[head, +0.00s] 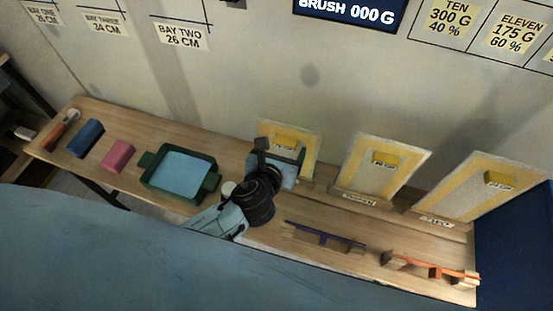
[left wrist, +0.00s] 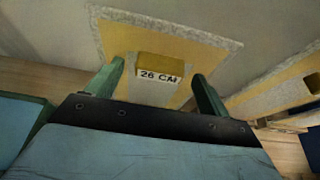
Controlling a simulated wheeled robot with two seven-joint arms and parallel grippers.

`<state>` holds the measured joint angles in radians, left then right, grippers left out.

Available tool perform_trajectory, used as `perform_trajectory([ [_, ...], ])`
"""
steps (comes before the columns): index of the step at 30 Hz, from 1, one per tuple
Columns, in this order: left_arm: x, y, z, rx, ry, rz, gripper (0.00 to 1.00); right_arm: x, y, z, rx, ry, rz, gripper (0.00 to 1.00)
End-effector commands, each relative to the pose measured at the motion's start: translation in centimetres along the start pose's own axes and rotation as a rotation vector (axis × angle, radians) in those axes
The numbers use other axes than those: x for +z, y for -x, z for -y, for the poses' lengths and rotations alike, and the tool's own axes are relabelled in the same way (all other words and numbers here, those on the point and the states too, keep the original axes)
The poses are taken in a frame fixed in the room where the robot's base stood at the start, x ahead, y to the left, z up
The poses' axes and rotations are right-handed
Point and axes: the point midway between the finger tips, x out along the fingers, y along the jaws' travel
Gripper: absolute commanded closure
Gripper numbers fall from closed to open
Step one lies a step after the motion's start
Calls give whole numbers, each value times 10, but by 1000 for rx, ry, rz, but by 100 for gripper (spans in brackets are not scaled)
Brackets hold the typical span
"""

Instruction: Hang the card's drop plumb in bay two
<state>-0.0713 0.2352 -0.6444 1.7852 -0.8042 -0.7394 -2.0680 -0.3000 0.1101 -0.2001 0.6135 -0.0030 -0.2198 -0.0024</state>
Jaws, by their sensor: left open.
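Three pale drops with yellow bands stand against the wall at the back of the bench, each with a yellow block. The leftmost drop (head: 310,140) is partly hidden by my left gripper (head: 280,155); its block (head: 284,137) reads "26 CM" in the left wrist view (left wrist: 160,68). My left gripper is open, its green fingers (left wrist: 158,75) either side of that block in the picture; contact cannot be told. The middle drop (head: 380,165) and right drop (head: 478,190) stand free. The "BAY TWO 26 CM" sign (head: 181,35) is on the wall. My right gripper is not in view.
On the bench (head: 225,147) are a green tray (head: 150,185) with light-blue contents, a pink block (head: 118,155), a blue block (head: 86,138), a purple-barred tool (head: 325,237) and an orange-barred one (head: 435,270).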

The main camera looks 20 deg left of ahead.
Motion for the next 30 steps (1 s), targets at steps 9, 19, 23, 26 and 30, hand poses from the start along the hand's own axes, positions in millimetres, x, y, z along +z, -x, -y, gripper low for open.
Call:
perform_trajectory([
  [9,0,-8,0,1,0,0,20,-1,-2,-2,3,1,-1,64],
  [19,0,-8,0,1,0,0,50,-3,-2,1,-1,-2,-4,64],
  [23,0,-8,0,1,0,-1,67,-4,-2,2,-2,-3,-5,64],
  [26,1,-8,0,0,0,0,71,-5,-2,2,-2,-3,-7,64],
  [30,3,-7,0,0,0,0,71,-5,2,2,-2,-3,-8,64],
])
